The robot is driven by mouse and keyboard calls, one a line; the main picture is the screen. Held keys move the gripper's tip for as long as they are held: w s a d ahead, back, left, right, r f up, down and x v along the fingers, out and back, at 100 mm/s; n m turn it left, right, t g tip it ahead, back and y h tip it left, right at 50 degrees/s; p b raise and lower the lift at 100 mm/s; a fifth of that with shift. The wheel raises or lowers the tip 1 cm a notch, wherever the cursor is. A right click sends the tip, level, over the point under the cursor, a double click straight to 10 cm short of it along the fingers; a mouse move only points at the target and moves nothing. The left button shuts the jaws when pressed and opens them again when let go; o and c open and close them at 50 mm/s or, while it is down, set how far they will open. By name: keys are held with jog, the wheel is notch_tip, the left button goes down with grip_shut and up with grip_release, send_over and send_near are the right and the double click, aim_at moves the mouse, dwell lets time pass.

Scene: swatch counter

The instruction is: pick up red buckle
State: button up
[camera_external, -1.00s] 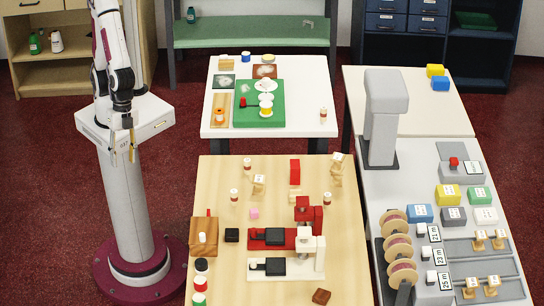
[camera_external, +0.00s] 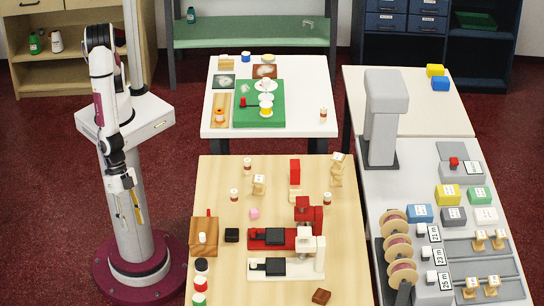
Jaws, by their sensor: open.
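I cannot make out for sure which thing is the red buckle. A small upright red block (camera_external: 295,171) stands at the back of the wooden table (camera_external: 222,172), and a flat brownish-red piece (camera_external: 321,296) lies at its front edge. A small red part also shows on the green mat (camera_external: 273,118) of the white table behind. My gripper (camera_external: 131,214) hangs pointing down in front of my column, left of the wooden table and apart from everything on it. Its fingers are spread, with nothing between them.
Several spools and small wooden figures stand around. A grey counter (camera_external: 372,180) with thread reels is at right.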

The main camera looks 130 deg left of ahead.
jog(key=w+a+f+n+t+y, duration=0.2)
jog(key=w+a+n+t+y, duration=0.3)
jog(key=w+a, duration=0.3)
jog(key=w+a+r+t+y, duration=0.1)
jog(key=w+a+r+y, duration=0.1)
jog(key=a+r+y, duration=0.2)
notch_tip(320, 180, up, 4)
jog(key=shift+w+a+f+t, duration=0.2)
jog(key=shift+w+a+t, duration=0.15)
jog(key=shift+a, duration=0.45)
jog(key=shift+x, duration=1.25)
jog(key=shift+x, duration=2.65)
jog(key=shift+a+r, duration=0.15)
